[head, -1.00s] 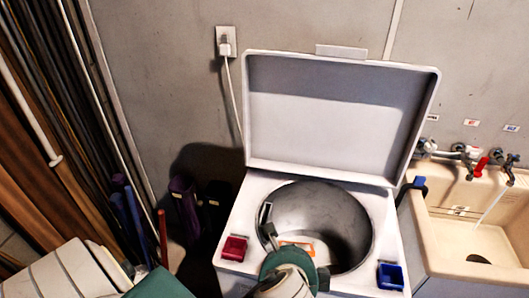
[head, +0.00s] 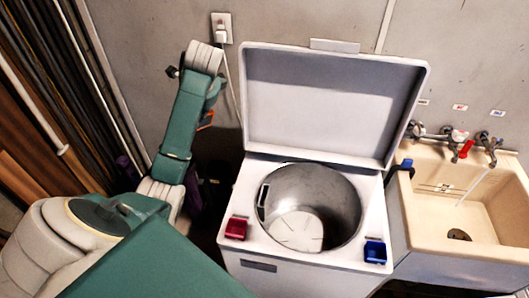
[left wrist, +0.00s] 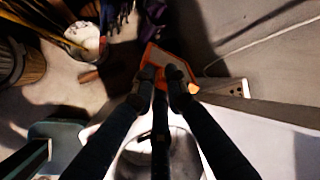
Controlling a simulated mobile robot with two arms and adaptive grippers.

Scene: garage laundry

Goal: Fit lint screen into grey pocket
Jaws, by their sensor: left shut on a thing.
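The lint screen (left wrist: 182,68), with an orange frame, is in my left gripper (left wrist: 163,80), which is shut on it in the left wrist view. In the head view only a bit of orange, the lint screen (head: 206,121), shows behind my raised left arm, left of the washer's lid. That arm hides most of the gripper there. A narrow grey pocket (head: 263,202) sits on the left inner wall of the washer drum (head: 330,200), apart from the screen. A red pocket (head: 236,228) and a blue pocket (head: 375,251) are on the washer's front corners. My right gripper is not in view.
The washer lid (head: 335,105) stands open. A wall outlet (head: 221,28) with a cord is behind the arm. A bucket (left wrist: 82,38) stands on the floor. The drum's opening is clear.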

